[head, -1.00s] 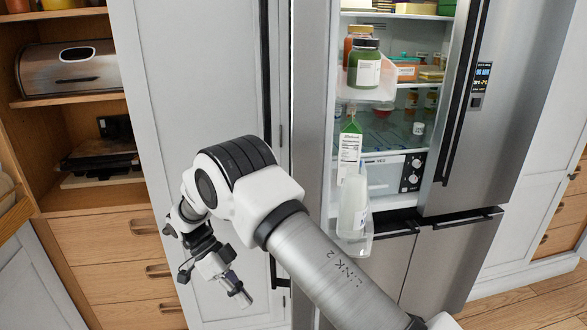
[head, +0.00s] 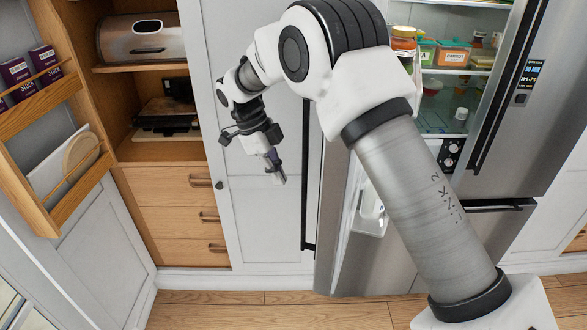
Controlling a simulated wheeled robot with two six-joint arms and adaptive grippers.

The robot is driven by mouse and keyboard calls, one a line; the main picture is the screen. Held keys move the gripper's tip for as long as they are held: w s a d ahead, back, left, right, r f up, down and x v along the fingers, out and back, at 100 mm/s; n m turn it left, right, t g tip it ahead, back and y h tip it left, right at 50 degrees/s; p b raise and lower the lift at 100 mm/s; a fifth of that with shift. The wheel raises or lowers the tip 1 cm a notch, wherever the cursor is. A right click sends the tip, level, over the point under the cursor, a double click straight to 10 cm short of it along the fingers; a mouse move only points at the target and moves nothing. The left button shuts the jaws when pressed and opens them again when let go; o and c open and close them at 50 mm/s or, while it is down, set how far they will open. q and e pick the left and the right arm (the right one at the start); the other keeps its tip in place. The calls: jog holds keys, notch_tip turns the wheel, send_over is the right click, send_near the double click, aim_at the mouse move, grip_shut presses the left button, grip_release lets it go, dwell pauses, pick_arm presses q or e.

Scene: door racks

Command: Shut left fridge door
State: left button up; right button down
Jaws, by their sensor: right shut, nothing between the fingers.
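The left fridge door (head: 334,215) stands open, seen nearly edge-on, with its dark vertical handle (head: 308,190) on its left side. Its inner bins face right, and a white bottle (head: 371,205) shows in a lower one. My right arm crosses in front and hides the upper door and part of the fridge interior (head: 446,105). My right gripper (head: 279,178) is shut and empty, pointing down to the left of the handle in the picture. I cannot tell its exact gap from the door. My left gripper is not in view.
The right fridge door (head: 535,125) with its display is on the right. A tall white cabinet door (head: 262,225) stands behind my gripper. Wooden drawers (head: 168,187) and an open rack door (head: 45,215) are at left. The wooden floor (head: 270,312) in front shows bare.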

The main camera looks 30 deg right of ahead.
jog(key=shift+s+d+p, duration=0.65)
jog(key=shift+s+d, duration=0.55)
jog(key=shift+s, duration=0.05)
jog(key=shift+w+f, duration=0.1)
